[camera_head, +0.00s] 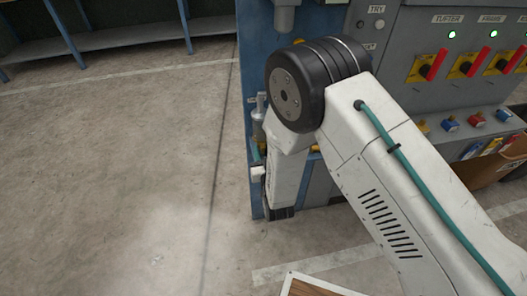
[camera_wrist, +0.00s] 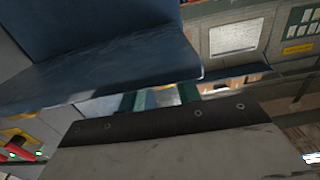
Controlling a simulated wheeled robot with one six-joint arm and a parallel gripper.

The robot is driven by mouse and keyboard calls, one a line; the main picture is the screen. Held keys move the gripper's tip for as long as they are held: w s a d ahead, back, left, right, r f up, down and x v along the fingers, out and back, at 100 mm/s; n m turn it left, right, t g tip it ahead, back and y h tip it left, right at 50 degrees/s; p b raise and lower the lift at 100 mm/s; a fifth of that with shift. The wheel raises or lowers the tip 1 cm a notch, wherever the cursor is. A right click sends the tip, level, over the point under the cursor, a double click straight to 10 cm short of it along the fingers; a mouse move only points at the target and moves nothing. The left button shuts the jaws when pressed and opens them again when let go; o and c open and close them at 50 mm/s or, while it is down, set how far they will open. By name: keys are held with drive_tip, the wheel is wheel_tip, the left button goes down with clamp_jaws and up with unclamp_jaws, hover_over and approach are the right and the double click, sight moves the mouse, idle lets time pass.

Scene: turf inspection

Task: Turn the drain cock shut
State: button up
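I cannot make out the drain cock for certain in either view. In the head view a small grey and clear fitting (camera_head: 258,118) is on the left edge of the blue machine frame, partly behind my arm. A bit of yellow shows beside my arm, too small to identify. My arm hangs down in front of the frame, and its wrist hides what lies behind it. In the wrist view two dark green pieces, perhaps my gripper's fingers (camera_wrist: 158,100), show apart beyond a dark screwed plate. Their tips and anything between them are unclear.
A grey control panel (camera_head: 405,75) with red-handled yellow switches (camera_head: 427,66) and lit green lamps stands at the right. A brown box (camera_head: 493,168) is below it. A blue bench (camera_head: 150,35) stands at the back left. The concrete floor (camera_head: 120,170) at left is clear.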

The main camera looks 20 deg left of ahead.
drive_tip(key=c, duration=0.6)
drive_tip(key=shift+n, duration=0.3)
drive_tip(key=n, duration=0.3)
drive_tip(key=shift+s+a+n, duration=0.1)
drive_tip(key=shift+n, duration=1.8)
drive_tip(key=shift+f, duration=0.1)
